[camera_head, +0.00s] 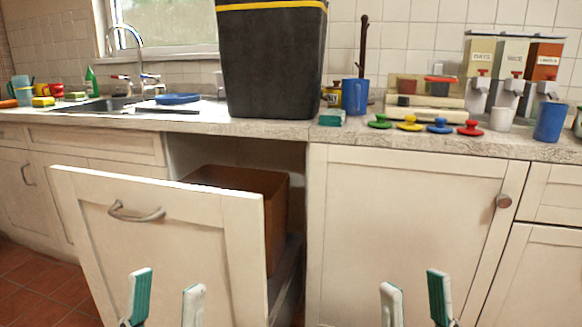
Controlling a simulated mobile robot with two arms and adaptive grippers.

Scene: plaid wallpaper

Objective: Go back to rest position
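My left gripper (166,298) shows at the bottom of the head view, left of centre. Its two fingers, one with a green pad and one white, stand apart with nothing between them. My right gripper (415,300) shows at the bottom, right of centre. Its white finger and green-padded finger also stand apart with nothing between them. The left gripper is in front of a pulled-out drawer front, and the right gripper is in front of a closed cabinet door. The arms behind the fingers are mostly out of view.
The open drawer (190,225) juts out with a brown bin (277,212) inside. A large black bin (272,60) stands on the counter (250,128). The cabinet door (400,220) is shut. Blue cups, coloured knobs and dispensers stand on the right; the sink (105,104) is at left.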

